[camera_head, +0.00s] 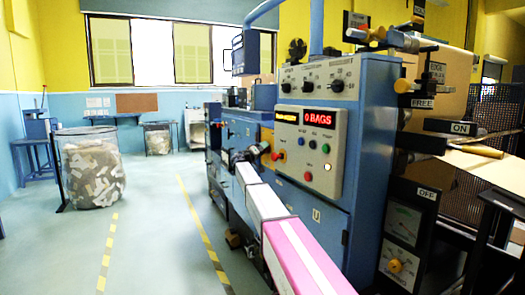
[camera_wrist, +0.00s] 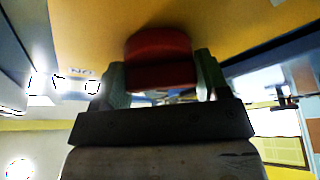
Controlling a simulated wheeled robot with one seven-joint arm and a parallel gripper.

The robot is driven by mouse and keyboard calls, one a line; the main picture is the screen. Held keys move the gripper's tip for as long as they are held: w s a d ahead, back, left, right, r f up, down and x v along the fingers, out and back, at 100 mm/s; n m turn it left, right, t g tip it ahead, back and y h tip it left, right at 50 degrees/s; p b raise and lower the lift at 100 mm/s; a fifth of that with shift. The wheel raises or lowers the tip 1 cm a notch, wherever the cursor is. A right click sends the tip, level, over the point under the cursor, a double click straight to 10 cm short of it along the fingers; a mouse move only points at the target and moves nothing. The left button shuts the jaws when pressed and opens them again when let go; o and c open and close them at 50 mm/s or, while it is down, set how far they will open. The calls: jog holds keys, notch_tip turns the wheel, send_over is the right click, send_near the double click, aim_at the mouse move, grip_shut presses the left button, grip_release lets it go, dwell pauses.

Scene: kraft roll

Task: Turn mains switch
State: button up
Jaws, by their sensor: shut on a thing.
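A red switch handle (camera_wrist: 158,62) on a yellow plate (camera_wrist: 85,25) fills the upper middle of the wrist view. The fingers of my gripper (camera_wrist: 160,82) stand on either side of the handle and are shut on it. A small part of a white label shows upside down at the plate's left edge. In the head view my gripper (camera_head: 256,152) reaches the yellow plate (camera_head: 267,136) on the side of the blue machine. The handle is hard to make out there, and its angle cannot be told.
The blue machine (camera_head: 355,200) has a control panel (camera_head: 308,148) with a red "0 BAGS" display, right of my gripper. A bin of scraps (camera_head: 93,175) stands left. The floor between is clear.

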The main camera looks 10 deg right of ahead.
jog(key=o, duration=0.9)
jog(key=shift+o, duration=0.2)
jog(key=shift+a, duration=0.1)
jog(key=v, duration=1)
jog(key=shift+s+a, duration=0.25)
jog(key=shift+f, duration=0.15)
